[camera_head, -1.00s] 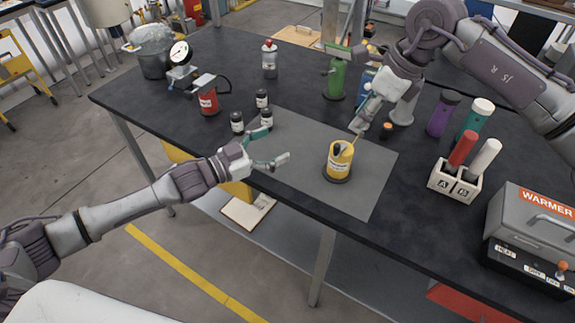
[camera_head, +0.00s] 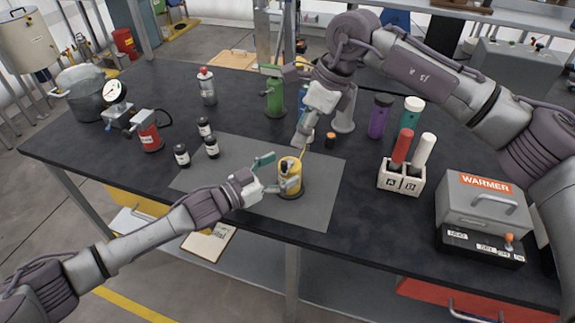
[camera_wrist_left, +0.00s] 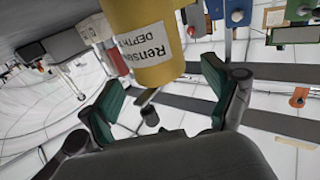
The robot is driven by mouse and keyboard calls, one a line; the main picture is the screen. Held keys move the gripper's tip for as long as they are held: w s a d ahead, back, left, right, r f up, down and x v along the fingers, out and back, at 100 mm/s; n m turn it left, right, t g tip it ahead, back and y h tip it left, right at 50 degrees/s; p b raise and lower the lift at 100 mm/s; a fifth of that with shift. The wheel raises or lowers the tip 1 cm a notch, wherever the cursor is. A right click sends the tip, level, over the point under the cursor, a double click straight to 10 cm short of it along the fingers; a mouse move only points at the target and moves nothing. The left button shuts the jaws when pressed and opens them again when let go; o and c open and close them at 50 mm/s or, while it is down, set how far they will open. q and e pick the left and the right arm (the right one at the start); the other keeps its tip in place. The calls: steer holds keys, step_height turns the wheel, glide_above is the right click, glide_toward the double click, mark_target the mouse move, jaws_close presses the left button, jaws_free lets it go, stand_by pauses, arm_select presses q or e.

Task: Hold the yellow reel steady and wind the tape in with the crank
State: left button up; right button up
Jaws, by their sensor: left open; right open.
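The yellow reel (camera_head: 291,184) stands upright on the grey mat (camera_head: 318,205), with a dark base under it. My left gripper (camera_head: 276,174) is open at its left side, with one finger in front of it in the head view. In the left wrist view the reel (camera_wrist_left: 150,45) shows a white label and lies ahead of the spread green finger pads (camera_wrist_left: 160,100). I cannot tell whether a finger touches it. My right gripper (camera_head: 301,143) is open, pointing down just above and behind the reel. The crank cannot be made out clearly.
A green bottle (camera_head: 275,98) stands behind. A white A/B rack (camera_head: 401,181) with red and white cylinders and a grey warmer (camera_head: 485,205) stand right. The front of the mat is clear.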

arm_select(q)
steer(key=shift+x, duration=1.15)
